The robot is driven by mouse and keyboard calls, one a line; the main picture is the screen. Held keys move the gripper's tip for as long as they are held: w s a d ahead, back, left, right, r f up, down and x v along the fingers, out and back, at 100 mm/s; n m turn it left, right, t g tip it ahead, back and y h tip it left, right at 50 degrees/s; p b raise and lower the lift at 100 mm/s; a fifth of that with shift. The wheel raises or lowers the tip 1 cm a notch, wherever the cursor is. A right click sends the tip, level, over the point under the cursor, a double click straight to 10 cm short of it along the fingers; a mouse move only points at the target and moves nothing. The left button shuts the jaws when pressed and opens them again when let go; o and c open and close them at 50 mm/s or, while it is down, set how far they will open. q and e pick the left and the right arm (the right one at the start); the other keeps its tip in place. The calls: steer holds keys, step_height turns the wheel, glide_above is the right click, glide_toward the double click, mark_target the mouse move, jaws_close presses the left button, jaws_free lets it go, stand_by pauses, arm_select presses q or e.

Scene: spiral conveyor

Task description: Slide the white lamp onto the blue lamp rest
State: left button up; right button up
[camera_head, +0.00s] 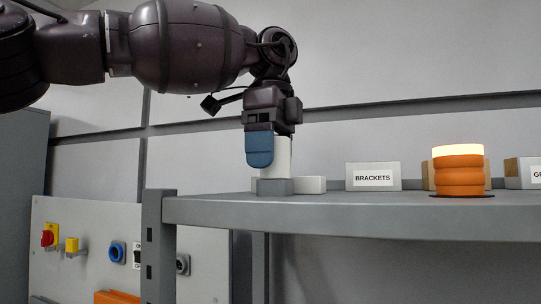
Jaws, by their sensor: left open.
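A white upright cylinder (284,158), which may be the white lamp, stands on the shelf, with a grey-blue block (275,187) at its foot. I cannot tell whether the block is part of it. My left gripper (268,150) points down at the cylinder; its blue finger pad covers the cylinder's left side. It is open, and the far finger is hidden. An orange ribbed lamp (459,176) with a glowing whitish top stands to the right on a thin dark disc (462,195). No clearly blue lamp rest shows. My right gripper is out of view.
The grey shelf (360,213) has free room between the cylinder and the orange lamp. A low white block (312,184), a box marked BRACKETS (373,177) and other boxes stand along the back. A panel with switches (95,225) is below left.

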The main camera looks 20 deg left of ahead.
arm_select(q)
steer(key=c, duration=1.1)
steer(key=shift+r, duration=0.1)
steer(key=shift+r+p, duration=1.05)
steer(key=shift+r, duration=0.55)
steer(key=shift+r, duration=0.1)
steer(key=shift+r, duration=1.95)
